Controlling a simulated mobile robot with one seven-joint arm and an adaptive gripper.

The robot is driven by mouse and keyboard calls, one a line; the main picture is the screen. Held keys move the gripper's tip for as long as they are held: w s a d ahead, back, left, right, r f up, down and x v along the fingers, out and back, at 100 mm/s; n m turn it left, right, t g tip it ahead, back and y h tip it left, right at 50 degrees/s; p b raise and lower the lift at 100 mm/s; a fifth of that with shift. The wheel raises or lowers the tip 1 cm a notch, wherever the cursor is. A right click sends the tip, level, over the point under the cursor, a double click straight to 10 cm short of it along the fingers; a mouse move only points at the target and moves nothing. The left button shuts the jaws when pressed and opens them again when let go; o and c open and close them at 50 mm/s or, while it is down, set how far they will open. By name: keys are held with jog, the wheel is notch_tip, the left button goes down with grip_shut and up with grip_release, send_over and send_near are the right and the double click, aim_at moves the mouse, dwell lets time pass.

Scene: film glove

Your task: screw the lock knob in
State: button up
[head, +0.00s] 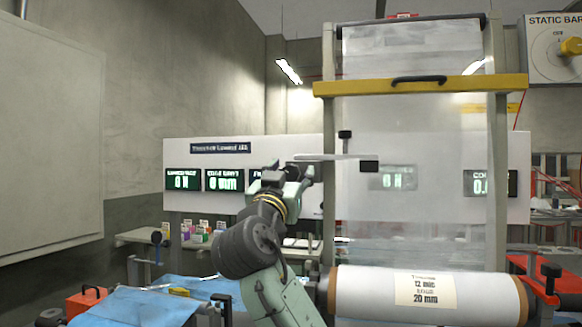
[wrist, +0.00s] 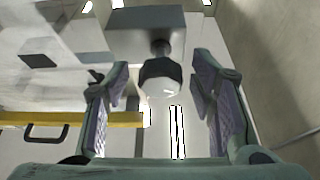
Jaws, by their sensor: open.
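The lock knob (wrist: 160,79) is a dark, faceted knob with a pale end face. In the wrist view it hangs on a short stem from a grey block (wrist: 145,22). My gripper (wrist: 161,72) is open, its two fingers standing left and right of the knob with a visible gap on each side. The knob appears between the fingertips, but I cannot tell how deep it sits.
A yellow crossbar (head: 420,85) with a black handle spans the clear film (head: 415,190) to the right. A black block (head: 369,166) sits at the bar's right end. A large film roll (head: 430,295) lies below. A blue-covered table (head: 145,306) stands at lower left.

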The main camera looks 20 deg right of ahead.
jog(key=shift+w+d, duration=0.1)
jog(key=shift+w, duration=0.1)
jog(key=c, duration=1.2)
jog(key=shift+f+m+b, duration=0.1)
jog(key=shift+m+b, duration=0.2)
jog(key=shift+m, duration=0.2)
